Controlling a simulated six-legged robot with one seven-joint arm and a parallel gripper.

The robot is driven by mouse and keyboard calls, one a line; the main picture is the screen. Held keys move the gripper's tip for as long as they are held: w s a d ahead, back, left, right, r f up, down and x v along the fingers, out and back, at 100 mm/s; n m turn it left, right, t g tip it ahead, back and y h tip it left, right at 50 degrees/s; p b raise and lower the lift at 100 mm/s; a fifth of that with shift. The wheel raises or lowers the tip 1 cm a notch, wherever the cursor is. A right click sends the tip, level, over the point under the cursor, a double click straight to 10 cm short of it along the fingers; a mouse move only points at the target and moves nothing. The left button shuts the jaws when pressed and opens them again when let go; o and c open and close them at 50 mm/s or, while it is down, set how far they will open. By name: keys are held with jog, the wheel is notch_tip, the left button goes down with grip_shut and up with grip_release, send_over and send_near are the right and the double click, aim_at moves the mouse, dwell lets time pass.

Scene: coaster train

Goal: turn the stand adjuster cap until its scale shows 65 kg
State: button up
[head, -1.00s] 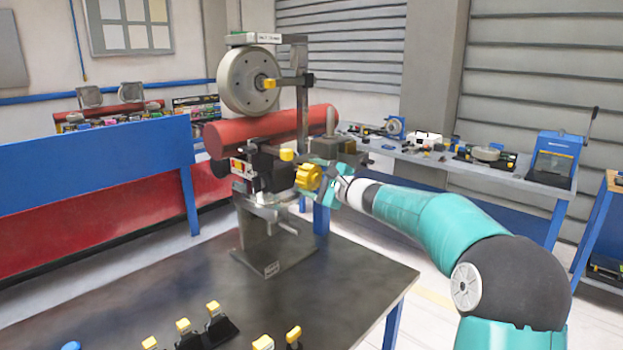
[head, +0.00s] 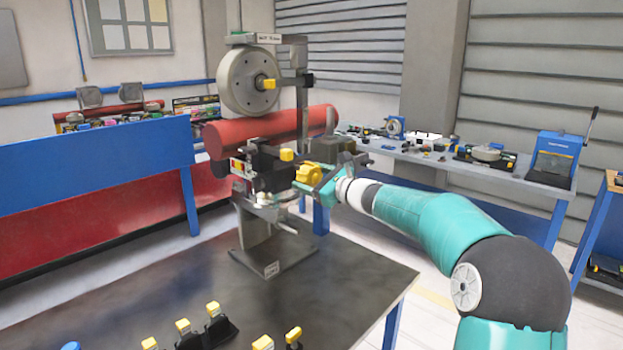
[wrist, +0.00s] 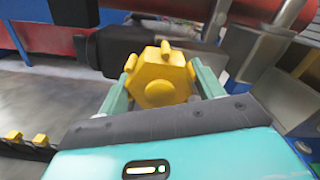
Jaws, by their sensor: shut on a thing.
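The yellow adjuster cap (head: 308,174) sits on the right side of the stand (head: 262,225), facing my arm. In the wrist view the cap (wrist: 161,78) is a knobbed yellow disc between the two teal fingers. My gripper (head: 322,178) is shut on the cap, with one finger on each side (wrist: 163,88). The cap's scale cannot be read in either view. The stand carries a grey wheel (head: 238,85) and a red tube above the cap.
Several small yellow-topped parts (head: 213,310) stand on the dark table's front. A blue and red barrier (head: 100,180) is at left. A workbench (head: 470,167) with tools stands behind my arm at right. The table's right part is clear.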

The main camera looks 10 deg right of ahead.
jog(key=shift+d+f, duration=0.1)
dwell(0.3)
jog(key=o, duration=1)
jog(key=shift+s, duration=0.1)
jog(key=v, duration=1.3)
jog(key=shift+s+d, duration=0.2)
jog(key=shift+s, duration=0.05)
